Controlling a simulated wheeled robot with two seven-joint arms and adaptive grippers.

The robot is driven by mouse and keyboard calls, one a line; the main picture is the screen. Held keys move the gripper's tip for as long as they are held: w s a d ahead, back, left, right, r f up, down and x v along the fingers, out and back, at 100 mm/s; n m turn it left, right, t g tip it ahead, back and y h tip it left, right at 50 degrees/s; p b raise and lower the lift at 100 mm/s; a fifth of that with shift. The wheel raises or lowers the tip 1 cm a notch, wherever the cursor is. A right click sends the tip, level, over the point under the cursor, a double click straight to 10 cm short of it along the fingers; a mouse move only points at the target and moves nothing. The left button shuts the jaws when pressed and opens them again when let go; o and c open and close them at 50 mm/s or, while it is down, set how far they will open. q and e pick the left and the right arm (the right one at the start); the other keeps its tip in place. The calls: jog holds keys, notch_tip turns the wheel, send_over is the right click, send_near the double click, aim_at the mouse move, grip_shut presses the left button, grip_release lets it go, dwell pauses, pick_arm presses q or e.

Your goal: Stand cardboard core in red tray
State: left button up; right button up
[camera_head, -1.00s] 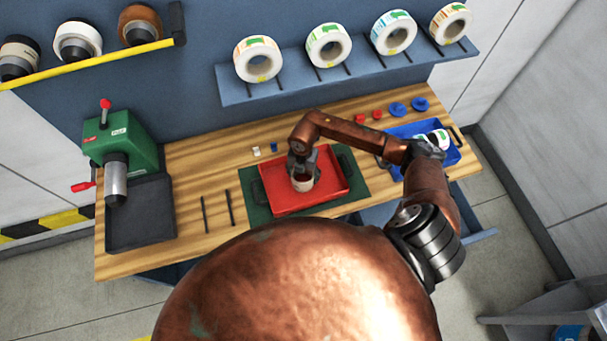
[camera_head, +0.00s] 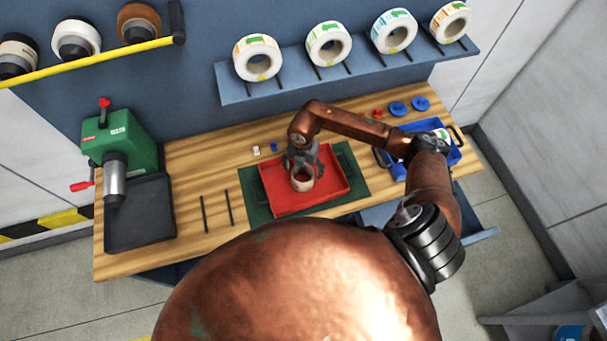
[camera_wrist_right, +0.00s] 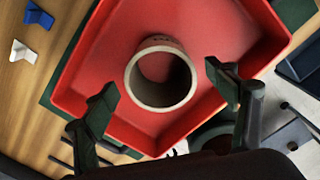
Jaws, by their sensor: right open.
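The cardboard core (camera_head: 303,178) is a short tan ring standing upright inside the red tray (camera_head: 330,184). In the right wrist view the core (camera_wrist_right: 138,90) shows its open top, with the red tray floor (camera_wrist_right: 215,30) around it. My right gripper (camera_head: 303,160) is above the tray, just behind and over the core. In the right wrist view its two fingers (camera_wrist_right: 162,88) are spread wide, on either side of the core and apart from it. My left gripper is not in view.
The tray lies on a green mat (camera_head: 258,213) on the wooden bench (camera_head: 190,220). A blue tray (camera_head: 458,157) with a label roll (camera_head: 441,135) is at right. A green press (camera_head: 120,140) stands left. Small white and blue pieces lie behind the tray.

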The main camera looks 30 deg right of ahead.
notch_tip(320, 180, up, 8)
jog(key=b, duration=0.1)
jog(key=shift+r, duration=0.15)
jog(key=shift+s, duration=0.1)
